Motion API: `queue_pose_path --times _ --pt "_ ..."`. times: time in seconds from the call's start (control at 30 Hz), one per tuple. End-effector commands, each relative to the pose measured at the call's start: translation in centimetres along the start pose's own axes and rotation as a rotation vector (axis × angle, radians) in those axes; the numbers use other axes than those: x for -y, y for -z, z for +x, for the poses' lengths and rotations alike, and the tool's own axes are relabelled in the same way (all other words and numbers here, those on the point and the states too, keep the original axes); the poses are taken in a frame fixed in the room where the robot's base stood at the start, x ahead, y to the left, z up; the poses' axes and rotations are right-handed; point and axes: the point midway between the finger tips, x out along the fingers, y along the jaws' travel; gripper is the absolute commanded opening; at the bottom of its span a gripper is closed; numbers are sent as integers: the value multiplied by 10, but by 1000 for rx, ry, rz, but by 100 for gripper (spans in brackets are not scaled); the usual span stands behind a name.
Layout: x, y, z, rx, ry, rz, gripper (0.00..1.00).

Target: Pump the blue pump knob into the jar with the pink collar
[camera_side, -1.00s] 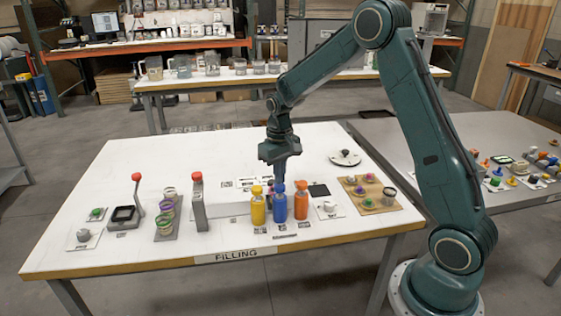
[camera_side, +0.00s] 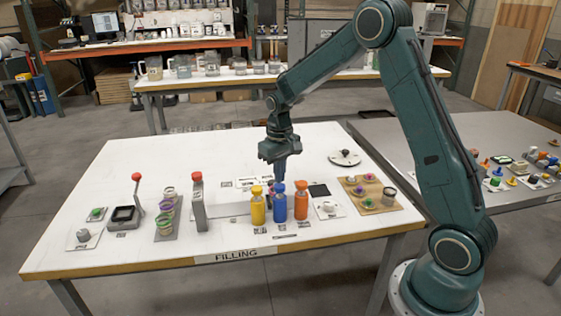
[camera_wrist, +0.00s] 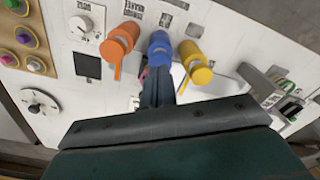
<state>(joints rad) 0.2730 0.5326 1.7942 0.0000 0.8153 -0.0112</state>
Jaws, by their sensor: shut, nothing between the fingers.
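The blue pump bottle (camera_side: 279,208) stands upright between a yellow and an orange one, its blue knob (camera_side: 279,187) on top. My gripper (camera_side: 279,181) points down with its fingers shut and empty, right at or just above the blue knob; I cannot tell if they touch. In the wrist view the shut fingers (camera_wrist: 158,78) overlap the near end of the blue pump (camera_wrist: 159,46). A small pink patch (camera_wrist: 143,74) shows beside the fingers, perhaps the jar's pink collar; the rest is hidden by the fingers and bottles.
The yellow bottle (camera_side: 258,208) and orange bottle (camera_side: 301,203) flank the blue one closely. A grey red-topped post (camera_side: 199,205) and a rack of ringed jars (camera_side: 166,222) stand left. A wooden board with coloured knobs (camera_side: 382,204) lies right.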

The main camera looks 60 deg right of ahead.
Motion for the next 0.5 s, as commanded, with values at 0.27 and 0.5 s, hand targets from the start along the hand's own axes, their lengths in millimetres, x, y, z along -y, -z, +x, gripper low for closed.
queue_pose_path --times 0.27,0.5 --pt "0 0 -16 -2 0 0 0" --pt "0 1 -33 -3 0 0 0"
